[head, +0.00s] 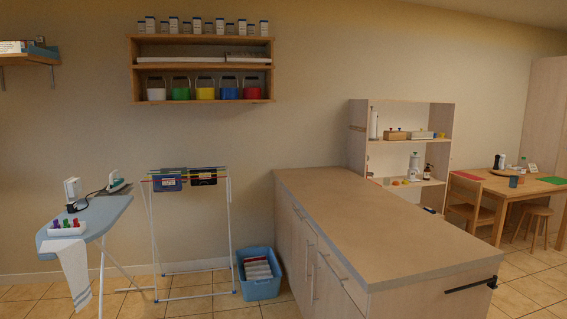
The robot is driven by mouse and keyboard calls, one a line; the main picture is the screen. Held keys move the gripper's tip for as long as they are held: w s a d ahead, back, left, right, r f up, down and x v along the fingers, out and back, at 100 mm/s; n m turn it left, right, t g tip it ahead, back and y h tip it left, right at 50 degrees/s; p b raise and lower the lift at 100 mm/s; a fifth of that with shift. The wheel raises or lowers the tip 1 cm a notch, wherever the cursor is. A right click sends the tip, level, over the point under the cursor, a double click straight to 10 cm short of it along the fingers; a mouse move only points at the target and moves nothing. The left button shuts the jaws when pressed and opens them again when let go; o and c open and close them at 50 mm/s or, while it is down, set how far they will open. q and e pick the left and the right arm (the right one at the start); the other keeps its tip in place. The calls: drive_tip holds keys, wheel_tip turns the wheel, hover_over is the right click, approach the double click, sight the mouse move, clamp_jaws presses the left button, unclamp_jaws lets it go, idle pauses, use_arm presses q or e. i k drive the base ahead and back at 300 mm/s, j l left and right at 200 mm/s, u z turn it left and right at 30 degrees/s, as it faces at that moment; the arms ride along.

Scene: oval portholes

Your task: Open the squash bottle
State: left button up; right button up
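I cannot tell for sure which thing is the squash bottle. A pale bottle (414,166) stands upright on the lower shelf of the open shelf unit. A dark bottle with a pale label (428,171) stands just right of it. A small dark and white item (499,161) stands on the dining table at the far right, too small to make out. No cap or lid can be made out clearly on any of these. Neither of my grippers shows in the head view.
A long counter (372,215) with a bare top stands in front of the shelf unit (443,127). A chair (467,201) and stool stand by the dining table (541,187). An ironing board (90,217), drying rack (190,236) and blue basket (261,289) stand at left.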

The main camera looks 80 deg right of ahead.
sight(522, 168)
drive_tip(key=z, duration=4.2)
